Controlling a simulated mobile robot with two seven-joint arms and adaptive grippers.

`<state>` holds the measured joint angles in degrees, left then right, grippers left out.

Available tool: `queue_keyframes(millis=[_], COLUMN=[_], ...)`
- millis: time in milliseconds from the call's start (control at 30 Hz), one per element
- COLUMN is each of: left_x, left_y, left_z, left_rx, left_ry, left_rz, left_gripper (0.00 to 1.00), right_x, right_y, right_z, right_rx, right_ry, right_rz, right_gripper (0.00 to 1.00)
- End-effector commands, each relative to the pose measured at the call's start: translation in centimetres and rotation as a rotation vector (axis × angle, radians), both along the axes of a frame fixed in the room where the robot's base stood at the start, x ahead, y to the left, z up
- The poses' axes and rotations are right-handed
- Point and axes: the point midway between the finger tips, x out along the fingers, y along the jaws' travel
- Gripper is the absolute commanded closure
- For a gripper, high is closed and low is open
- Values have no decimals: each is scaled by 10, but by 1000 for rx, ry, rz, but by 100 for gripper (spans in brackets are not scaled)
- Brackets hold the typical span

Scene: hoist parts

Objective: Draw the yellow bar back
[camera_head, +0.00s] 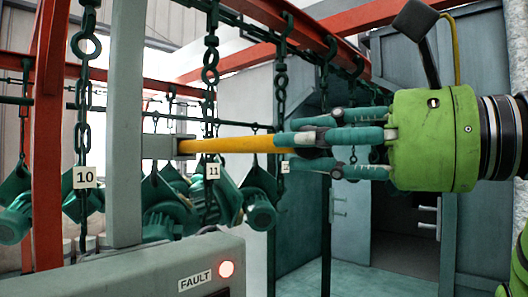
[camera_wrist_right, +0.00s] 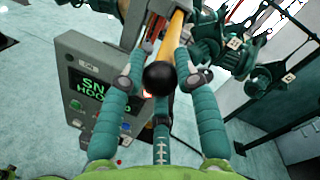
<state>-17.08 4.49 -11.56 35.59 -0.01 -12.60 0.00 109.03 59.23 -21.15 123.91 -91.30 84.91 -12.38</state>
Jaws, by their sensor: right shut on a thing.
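The yellow bar (camera_head: 230,145) runs level from a bracket (camera_head: 158,147) on a grey post to my right gripper (camera_head: 290,150). My right gripper comes in from the right and its teal fingers are shut around the bar's right end. The right wrist view shows the yellow bar (camera_wrist_right: 179,32) between the fingers of my right gripper (camera_wrist_right: 160,65), with a black ball (camera_wrist_right: 160,78) at its near end. The fingers hide part of the bar. My left gripper is in neither view.
A grey control box (camera_head: 130,275) with a lit red lamp (camera_head: 226,268) marked FAULT stands below the bar. Its green screen (camera_wrist_right: 97,93) shows in the right wrist view. Chains with teal hoist parts (camera_head: 260,205) hang behind. Grey cabinet doors (camera_head: 410,75) stand behind my right gripper.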

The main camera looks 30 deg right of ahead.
Motion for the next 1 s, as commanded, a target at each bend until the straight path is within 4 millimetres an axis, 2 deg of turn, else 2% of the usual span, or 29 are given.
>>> queue_keyframes(millis=[100,200,600,633,700,1000], left_x=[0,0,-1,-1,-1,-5], left_y=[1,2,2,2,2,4], left_z=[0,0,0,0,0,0], left_rx=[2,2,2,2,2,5], left_ry=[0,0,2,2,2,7], left_rz=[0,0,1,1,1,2], left_gripper=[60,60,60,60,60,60], right_x=[-16,-23,-27,-27,-27,-26], right_y=[-5,-8,-9,-9,-9,-9], right_z=[1,1,1,1,1,1], right_rx=[0,-1,1,1,1,1], right_ry=[-4,-2,-2,-2,-2,0], right_rz=[3,2,3,3,3,2], right_gripper=[100,100,100,65,44,44])
